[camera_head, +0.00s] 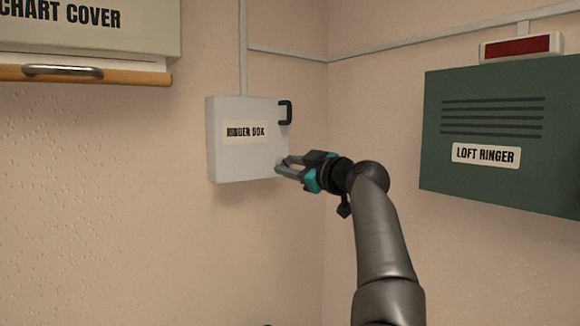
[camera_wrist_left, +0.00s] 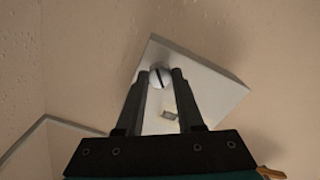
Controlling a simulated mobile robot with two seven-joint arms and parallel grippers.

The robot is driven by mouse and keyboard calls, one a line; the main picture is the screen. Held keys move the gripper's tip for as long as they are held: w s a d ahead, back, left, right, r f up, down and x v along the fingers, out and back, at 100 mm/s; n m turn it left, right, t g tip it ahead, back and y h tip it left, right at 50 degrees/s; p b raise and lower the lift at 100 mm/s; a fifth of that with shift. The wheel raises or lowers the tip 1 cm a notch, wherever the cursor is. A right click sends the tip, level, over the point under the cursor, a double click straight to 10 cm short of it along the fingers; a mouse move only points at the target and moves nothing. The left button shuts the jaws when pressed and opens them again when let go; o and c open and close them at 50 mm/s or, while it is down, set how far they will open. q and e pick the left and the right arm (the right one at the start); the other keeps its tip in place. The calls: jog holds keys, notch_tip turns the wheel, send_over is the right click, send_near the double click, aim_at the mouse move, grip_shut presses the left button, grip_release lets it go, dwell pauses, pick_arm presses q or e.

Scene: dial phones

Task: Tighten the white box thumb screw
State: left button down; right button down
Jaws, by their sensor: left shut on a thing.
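The white box (camera_head: 232,158), labelled "RINGER BOX", hangs on the wall near the corner in the head view. Its door looks shut, with a dark handle (camera_head: 286,113) at the upper right. My left gripper (camera_head: 281,164) is at the door's lower right and hides the thumb screw there. In the left wrist view the round, pale thumb screw (camera_wrist_left: 160,79) with a dark slot sits between the fingertips of my left gripper (camera_wrist_left: 160,73), near an edge of the white box (camera_wrist_left: 205,92). The fingers are shut on the screw. My right gripper is not in view.
A green "LOFT RINGER" box (camera_head: 500,185) is on the right wall, with a red-fronted unit (camera_head: 520,47) above it. A "CHART COVER" cabinet (camera_head: 90,38) with a wooden rail and metal handle is at the upper left. The wall below the white box is clear.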

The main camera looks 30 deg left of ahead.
pick_arm(q)
jog(key=m, duration=0.4)
jog(key=shift+m, duration=1.8)
jog(key=c, duration=0.5)
grip_release()
jog(key=shift+c, duration=0.2)
jog(key=shift+s+d, duration=0.1)
jog(key=shift+d, duration=0.05)
